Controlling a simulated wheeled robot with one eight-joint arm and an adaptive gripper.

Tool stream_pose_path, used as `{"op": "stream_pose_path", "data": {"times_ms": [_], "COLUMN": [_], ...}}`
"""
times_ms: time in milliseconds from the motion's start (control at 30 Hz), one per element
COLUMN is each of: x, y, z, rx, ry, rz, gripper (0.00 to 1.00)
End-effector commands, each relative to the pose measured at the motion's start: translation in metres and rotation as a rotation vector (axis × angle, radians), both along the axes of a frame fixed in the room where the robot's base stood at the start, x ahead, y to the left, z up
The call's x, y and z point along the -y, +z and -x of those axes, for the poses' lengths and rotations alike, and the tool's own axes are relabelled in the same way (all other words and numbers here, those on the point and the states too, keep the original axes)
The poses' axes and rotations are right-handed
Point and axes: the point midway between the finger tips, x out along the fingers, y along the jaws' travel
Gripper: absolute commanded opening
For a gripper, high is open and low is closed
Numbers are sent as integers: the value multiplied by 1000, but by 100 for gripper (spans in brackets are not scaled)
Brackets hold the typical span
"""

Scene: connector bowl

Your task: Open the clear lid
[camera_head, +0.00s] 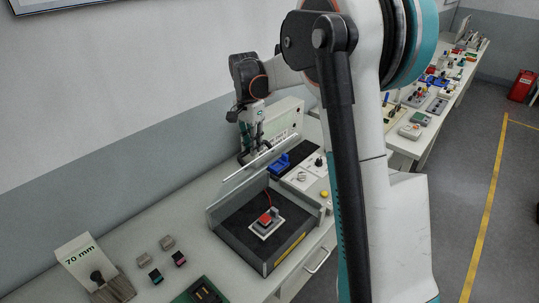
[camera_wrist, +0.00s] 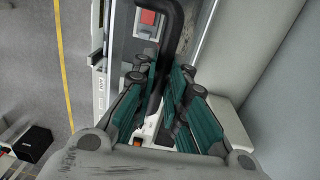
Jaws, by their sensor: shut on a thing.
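The clear lid (camera_head: 247,166) shows in the head view mostly as pale edges, raised at a steep tilt above the back of a dark grey open-topped box (camera_head: 236,243). A red button on a pale base (camera_head: 265,222) sits inside the box, and the red button also shows in the wrist view (camera_wrist: 147,17). My gripper (camera_head: 250,150) is up at the raised lid. In the wrist view my gripper (camera_wrist: 161,80) is shut on the lid's black handle (camera_wrist: 172,35), which runs between the fingers. Most of the clear panel is hard to make out.
A white device (camera_head: 282,119) stands behind the box against the wall. A blue block (camera_head: 279,163) lies to the box's right. A "70 mm" card (camera_head: 80,258), small blocks (camera_head: 167,243) and a green board (camera_head: 203,292) are at the front left. The wall (camera_head: 110,140) is close behind.

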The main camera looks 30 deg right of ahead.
Motion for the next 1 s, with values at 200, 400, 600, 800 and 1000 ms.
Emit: {"op": "stream_pose_path", "data": {"times_ms": [200,400,600,800,1000], "x": [-14,-22,-27,-31,-32], "y": [5,9,11,12,12], "z": [-34,-58,-76,-88,-95], "rx": [7,-92,-166,-216,-242], "ry": [6,5,4,3,1], "rz": [-4,33,61,80,90], "gripper": [0,0,0,0,0]}}
